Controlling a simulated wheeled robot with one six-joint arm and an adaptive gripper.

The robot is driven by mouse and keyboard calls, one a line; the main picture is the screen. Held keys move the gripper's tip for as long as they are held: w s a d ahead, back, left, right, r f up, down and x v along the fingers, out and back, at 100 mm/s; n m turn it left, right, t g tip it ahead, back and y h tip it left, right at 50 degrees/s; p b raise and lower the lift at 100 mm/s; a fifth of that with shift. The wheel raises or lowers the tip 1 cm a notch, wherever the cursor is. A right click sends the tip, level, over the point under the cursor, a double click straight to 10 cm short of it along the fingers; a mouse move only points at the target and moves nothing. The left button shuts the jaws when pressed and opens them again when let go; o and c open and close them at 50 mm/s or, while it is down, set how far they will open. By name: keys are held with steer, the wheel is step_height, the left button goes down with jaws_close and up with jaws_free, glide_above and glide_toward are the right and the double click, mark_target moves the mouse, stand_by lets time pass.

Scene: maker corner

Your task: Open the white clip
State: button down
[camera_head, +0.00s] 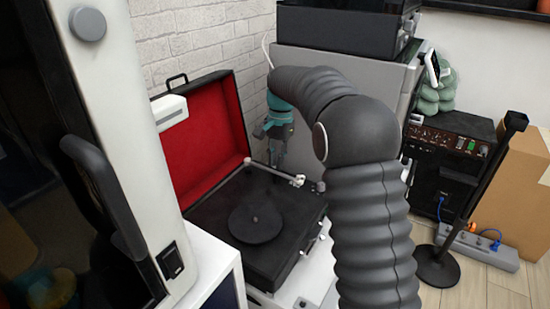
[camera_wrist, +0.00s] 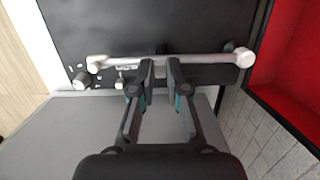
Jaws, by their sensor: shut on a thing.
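My gripper (camera_wrist: 160,68) reaches down to the record player (camera_head: 297,216), at the white tonearm (camera_wrist: 205,61), which runs across the wrist view. Its two fingers stand close together with a narrow gap, shut on the white clip at the middle of the tonearm. The fingertips largely hide the clip, so its state cannot be made out. In the head view my gripper (camera_head: 275,152) hangs over the back of the player's deck, near the tonearm's white end (camera_head: 298,180). The black record (camera_head: 255,222) lies on the deck.
The player's red-lined lid (camera_head: 205,135) stands open on the left against the white brick wall (camera_head: 165,45). A grey cabinet (camera_head: 400,75) stands behind my arm. A black amplifier (camera_head: 445,160), a stand and a cardboard box (camera_head: 515,195) are at the right.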

steer(key=shift+w+d+g+y, duration=0.2)
steer(key=shift+g+y, duration=0.2)
steer(key=shift+g, duration=0.2)
steer(key=c, duration=1.2)
jaws_free()
steer(key=shift+o, duration=0.2)
steer(key=shift+r, duration=0.1)
step_height(320, 180, up, 10)
